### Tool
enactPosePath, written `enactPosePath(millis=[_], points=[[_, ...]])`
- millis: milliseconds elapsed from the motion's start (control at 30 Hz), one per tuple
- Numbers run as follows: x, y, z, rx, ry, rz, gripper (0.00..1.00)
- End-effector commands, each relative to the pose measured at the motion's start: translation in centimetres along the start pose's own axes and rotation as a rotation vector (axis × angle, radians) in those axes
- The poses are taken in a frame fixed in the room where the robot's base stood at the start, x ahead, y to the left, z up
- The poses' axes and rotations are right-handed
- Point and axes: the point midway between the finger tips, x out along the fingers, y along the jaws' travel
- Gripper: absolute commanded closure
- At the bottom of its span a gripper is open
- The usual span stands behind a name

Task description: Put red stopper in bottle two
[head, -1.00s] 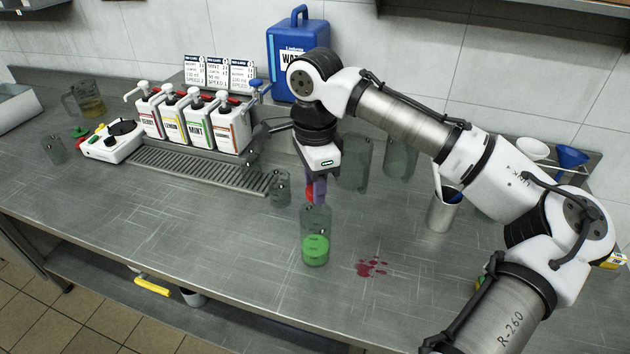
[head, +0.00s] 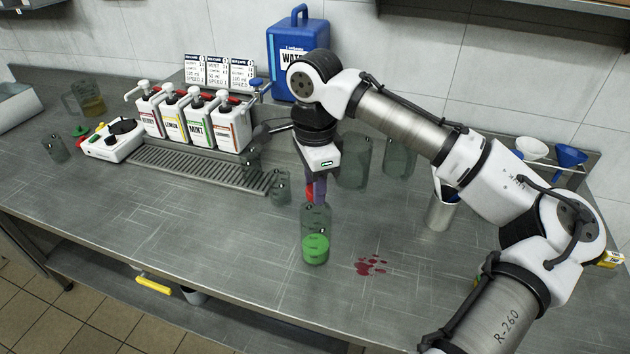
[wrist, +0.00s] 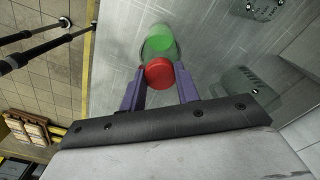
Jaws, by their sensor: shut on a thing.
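My gripper (head: 316,188) has purple fingers shut on the red stopper (head: 309,192). In the wrist view the stopper (wrist: 158,73) shows as a round red face between the fingertips. Just below it in the head view stands a clear bottle (head: 316,221) with green liquid in its lower part. The bottle (wrist: 160,42) shows behind the stopper in the wrist view, partly covered by it. I cannot tell whether the stopper touches the bottle's mouth. No number on the bottle is readable.
A small glass vessel (head: 280,187) stands close left of the bottle, and larger glass vessels (head: 353,162) stand behind. A metal cup (head: 441,213) is at the right. A red spill (head: 371,265) lies right of the bottle. Pump dispensers (head: 198,125) line the back left. The front counter is mostly clear.

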Motion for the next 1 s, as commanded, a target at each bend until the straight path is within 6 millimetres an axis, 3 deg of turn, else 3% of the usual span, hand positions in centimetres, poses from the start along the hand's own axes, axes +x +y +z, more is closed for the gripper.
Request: enactPosePath(millis=[967,1000], points=[[0.56,-0.02,0.02,0.000,0.000,-0.001,0.89],[0.56,-0.02,0.02,0.000,0.000,-0.001,0.65]])
